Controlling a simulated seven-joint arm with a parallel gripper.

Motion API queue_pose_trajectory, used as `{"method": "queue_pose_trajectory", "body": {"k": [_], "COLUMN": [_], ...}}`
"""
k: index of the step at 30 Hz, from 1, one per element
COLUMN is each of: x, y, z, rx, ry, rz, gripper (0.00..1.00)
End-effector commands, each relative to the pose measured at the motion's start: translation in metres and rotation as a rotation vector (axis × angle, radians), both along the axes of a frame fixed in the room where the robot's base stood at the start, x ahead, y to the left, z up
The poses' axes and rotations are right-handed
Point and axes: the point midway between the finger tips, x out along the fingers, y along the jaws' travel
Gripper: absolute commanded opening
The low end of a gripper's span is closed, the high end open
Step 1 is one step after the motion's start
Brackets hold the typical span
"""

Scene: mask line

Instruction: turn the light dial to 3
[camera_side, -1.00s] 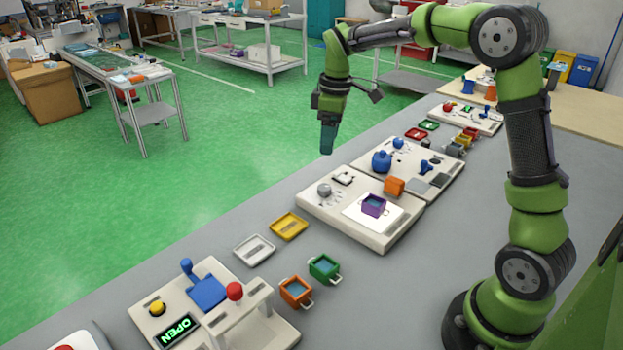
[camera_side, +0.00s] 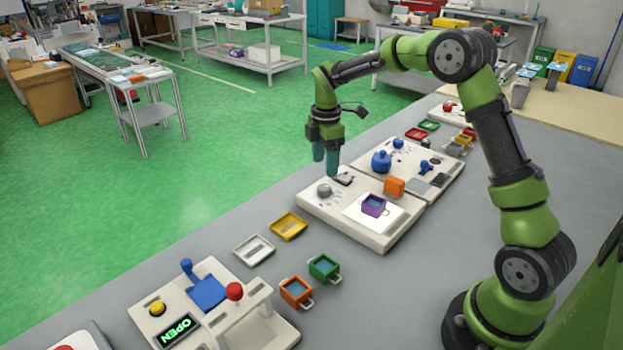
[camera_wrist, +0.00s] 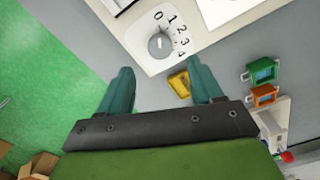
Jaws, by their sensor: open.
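The light dial is a round grey knob (camera_side: 324,190) on the left part of a white panel (camera_side: 372,240). The wrist view shows the dial (camera_wrist: 160,46) from above, with numbers 0 to 4 printed in an arc around it. A short white mark on the knob seems to point toward 0. My gripper (camera_side: 326,169) is above the panel, near the dial and apart from it. Its two teal fingers (camera_wrist: 158,72) are spread and empty, and in the wrist view the dial lies beyond and between the fingertips.
On the panel, a dark switch-like part (camera_side: 343,179) is close to the dial, and a purple box (camera_side: 373,206) sits on a white plate. An orange block (camera_side: 394,187) stands behind. Yellow (camera_side: 289,226) and white (camera_side: 254,250) trays lie on the grey table in front.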

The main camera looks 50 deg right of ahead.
Motion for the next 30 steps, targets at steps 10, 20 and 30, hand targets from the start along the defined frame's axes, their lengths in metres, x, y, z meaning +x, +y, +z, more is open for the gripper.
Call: {"method": "queue_pose_trajectory", "body": {"k": [10, 20, 30], "x": [0.0, 0.0, 0.0], "y": [0.0, 0.0, 0.0], "z": [-0.061, -0.072, -0.071], "rx": [0.0, 0.0, 0.0], "ry": [0.002, -0.001, -0.001], "rz": [-0.001, -0.001, -0.001], "gripper": [0.65, 0.65, 0.32]}}
